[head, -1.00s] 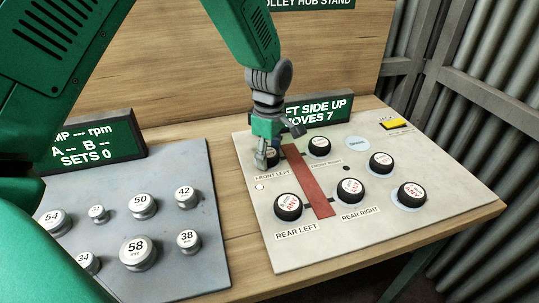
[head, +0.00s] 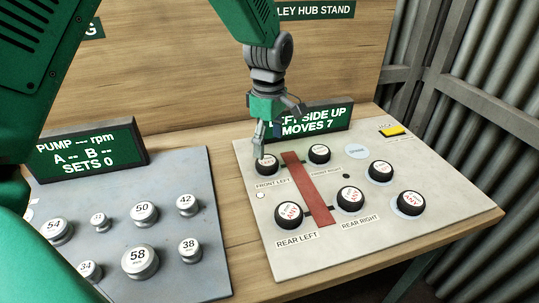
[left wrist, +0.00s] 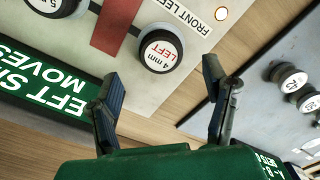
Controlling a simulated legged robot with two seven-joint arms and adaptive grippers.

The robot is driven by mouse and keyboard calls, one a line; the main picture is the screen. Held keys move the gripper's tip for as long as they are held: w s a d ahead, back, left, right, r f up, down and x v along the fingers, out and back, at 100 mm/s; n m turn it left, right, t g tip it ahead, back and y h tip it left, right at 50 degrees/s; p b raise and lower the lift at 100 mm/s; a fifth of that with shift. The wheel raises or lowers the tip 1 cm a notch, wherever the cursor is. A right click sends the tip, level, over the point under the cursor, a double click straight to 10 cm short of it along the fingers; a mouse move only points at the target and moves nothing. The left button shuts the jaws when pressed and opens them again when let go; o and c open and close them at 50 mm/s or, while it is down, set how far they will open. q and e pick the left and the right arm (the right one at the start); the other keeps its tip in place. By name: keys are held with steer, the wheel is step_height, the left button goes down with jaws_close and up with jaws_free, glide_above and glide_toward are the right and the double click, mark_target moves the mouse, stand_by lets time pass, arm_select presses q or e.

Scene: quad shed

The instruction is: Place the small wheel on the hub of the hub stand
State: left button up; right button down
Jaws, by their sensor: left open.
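The hub stand is a pale board (head: 300,255) with a red bar (head: 305,190) down its middle. Black-rimmed wheels with white faces sit by its labels: front left (head: 267,165), front right (head: 319,154), rear left (head: 288,215) and rear right (head: 350,199). I cannot tell which is the small wheel. My left gripper (head: 270,140) is open and empty just above the front left wheel. In the left wrist view its fingers (left wrist: 165,105) are wide apart, and the front left wheel (left wrist: 160,48), marked "4 mm LEFT", lies beyond them, clear of both. My right gripper is out of view.
Two more wheels stand on pale discs at the board's right, one behind (head: 380,171) and one in front (head: 410,204). A yellow button (head: 393,131) is at the back right. A display (head: 312,122) stands behind. A grey board with several weights (head: 140,262) lies left.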

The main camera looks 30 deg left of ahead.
mark_target(269, 161)
arm_select(q)
steer(key=shift+r, duration=2.7)
